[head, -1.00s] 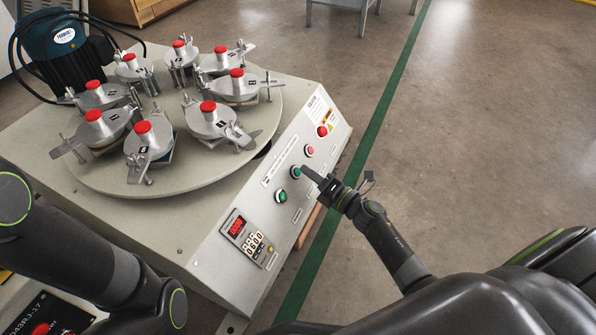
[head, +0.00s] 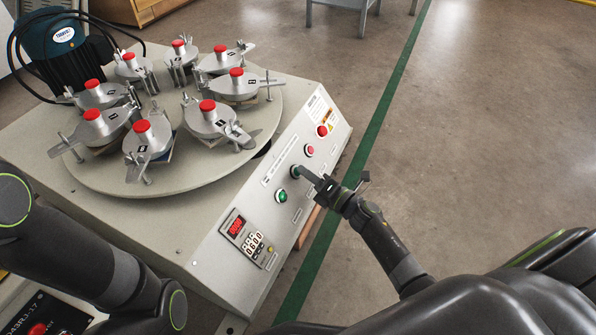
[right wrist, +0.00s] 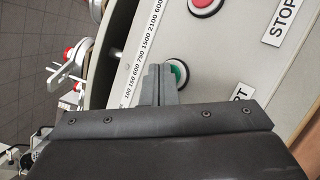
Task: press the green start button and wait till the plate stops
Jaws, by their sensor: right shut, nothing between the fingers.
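The green start button (right wrist: 179,72) is partly hidden behind my right gripper's fingertips in the right wrist view. In the head view, the upper green button (head: 294,171) on the sloped control panel is at those fingertips. My right gripper (head: 302,171) is shut and empty, its tips at the button; I cannot tell whether it is pressed in. The right wrist view shows the closed fingers (right wrist: 160,75) too. The round plate (head: 200,172) carries several metal holders with red knobs. My left arm shows at the left, its gripper out of view.
Red buttons (head: 322,130) are higher up; one is beside the STOP label (right wrist: 285,20). A blue motor (head: 58,42) stands behind the plate. Open floor lies right.

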